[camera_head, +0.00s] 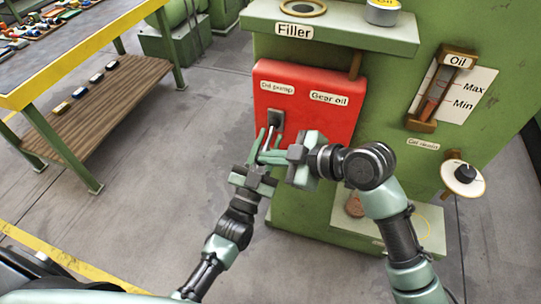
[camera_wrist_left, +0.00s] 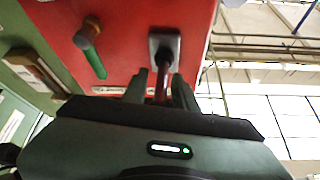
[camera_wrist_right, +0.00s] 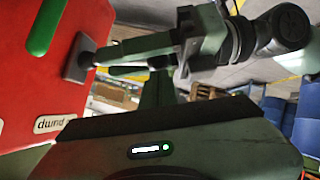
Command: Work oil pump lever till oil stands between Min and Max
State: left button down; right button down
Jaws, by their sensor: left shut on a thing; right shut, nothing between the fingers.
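The red pump panel (camera_head: 330,121) carries the labels Oil pump and Gear oil. The oil pump's dark lever mount (camera_head: 276,119) sits at its left; the lever (camera_wrist_left: 160,85) runs from the mount (camera_wrist_left: 163,47) in between my left fingers. My left gripper (camera_head: 262,148) is shut on the lever in front of the panel. My right gripper (camera_head: 268,157) is shut and empty, its fingers pointing left close to the left gripper. The oil gauge (camera_head: 437,92) shows red-brown oil in its tilted tube beside Max and Min; its exact level is hard to tell.
A Filler shelf (camera_head: 335,30) juts out above the panel. An oil drain knob (camera_head: 464,173) is at right. A green handle (camera_wrist_left: 95,62) hangs on the red panel. A workbench (camera_head: 110,40) stands at left, with clear floor between.

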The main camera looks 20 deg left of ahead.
pick_arm(q)
jog(key=shift+s+d+r, duration=0.15)
jog(key=shift+d+r, duration=0.1)
pick_arm(e)
jog(key=shift+w+d+f, duration=0.1)
jog(key=shift+d+f, duration=0.05)
jog(key=shift+f, duration=0.7)
pick_arm(q)
jog(key=c, duration=1.1)
grip_release()
jog(key=shift+a+f, duration=0.15)
jog(key=shift+a, duration=0.05)
pick_arm(e)
jog(key=shift+a+r, duration=0.1)
jog(key=shift+a, duration=0.1)
